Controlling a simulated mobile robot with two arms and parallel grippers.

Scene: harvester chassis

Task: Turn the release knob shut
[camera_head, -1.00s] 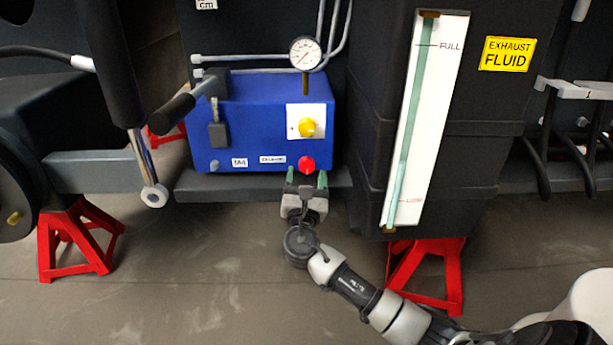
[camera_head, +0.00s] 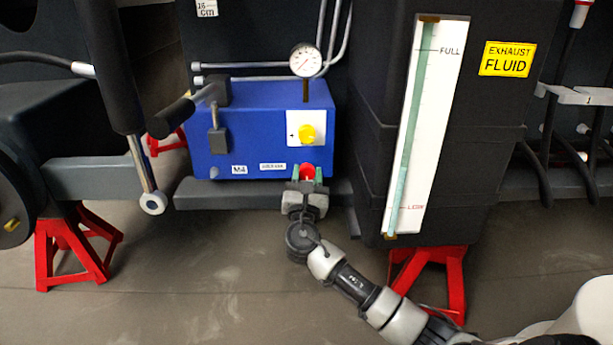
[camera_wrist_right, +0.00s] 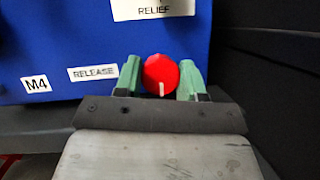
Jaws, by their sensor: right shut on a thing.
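The red release knob (camera_head: 308,171) sits low on the front of the blue pump box (camera_head: 260,118), right of the RELEASE label (camera_wrist_right: 93,72). In the right wrist view the knob (camera_wrist_right: 160,75) shows a white mark pointing down. My right gripper (camera_head: 310,174) comes up from below. Its green fingertips stand on both sides of the knob and are shut on it; the wrist view shows them at the knob's left and right (camera_wrist_right: 161,80). My left gripper is not in view.
A yellow knob (camera_head: 307,133) on a white plate is above the red knob, with a gauge (camera_head: 305,60) over it. A black-gripped lever (camera_head: 180,112) juts out at left. A dark tank (camera_head: 470,150) stands close on the right. Red stands (camera_head: 70,250) are on the floor.

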